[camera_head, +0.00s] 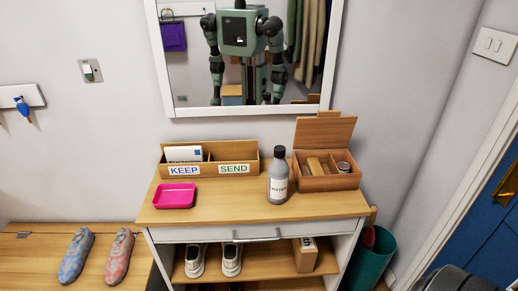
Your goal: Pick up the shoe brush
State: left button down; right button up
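An open wooden box (327,184) stands at the right end of the console top, its lid raised against the wall. In its left part lies a light brown wooden block (315,166), which looks like the shoe brush; its bristles are not visible. A small round tin (343,167) sits in the right part. Neither of my grippers shows directly in the head view. The mirror (240,60) reflects my body with both arms hanging down; the gripper state cannot be made out there.
A grey bottle (278,176) stands just left of the box. A pink tray (175,196) and KEEP/SEND organizer (209,160) are farther left. White shoes (231,259) and a wooden item (305,255) are on the shelf below. A teal bin (371,262) stands right. The console top's front middle is clear.

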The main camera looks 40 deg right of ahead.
aim_at(313, 167)
jog(key=z, duration=1.55)
